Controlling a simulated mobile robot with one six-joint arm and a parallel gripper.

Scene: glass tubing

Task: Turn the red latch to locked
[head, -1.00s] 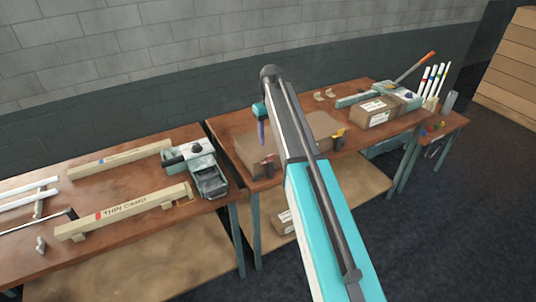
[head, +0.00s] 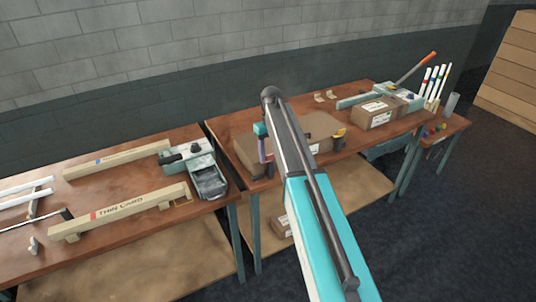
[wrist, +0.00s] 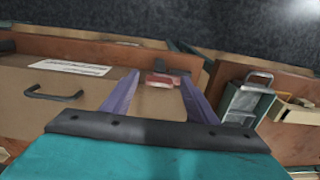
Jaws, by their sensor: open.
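The red latch (wrist: 160,80) shows in the wrist view as a small red piece by a dark mount on the edge of a brown box (wrist: 25,85). It lies between the tips of my gripper's two purple fingers (wrist: 161,84), which are spread apart. I cannot tell whether either finger touches it. In the head view my gripper (head: 265,157) is at the near left part of the brown box (head: 250,148), partly behind my own arm. There the latch is mostly hidden by the finger, and its turned position is unclear.
In the wrist view the box has a black handle (wrist: 54,95) and a white label (wrist: 68,67). A yellow latch (head: 340,133) is at the box's right end. A teal clamp device (head: 202,170) stands on the left table. A labelled carton (head: 380,115) is farther right.

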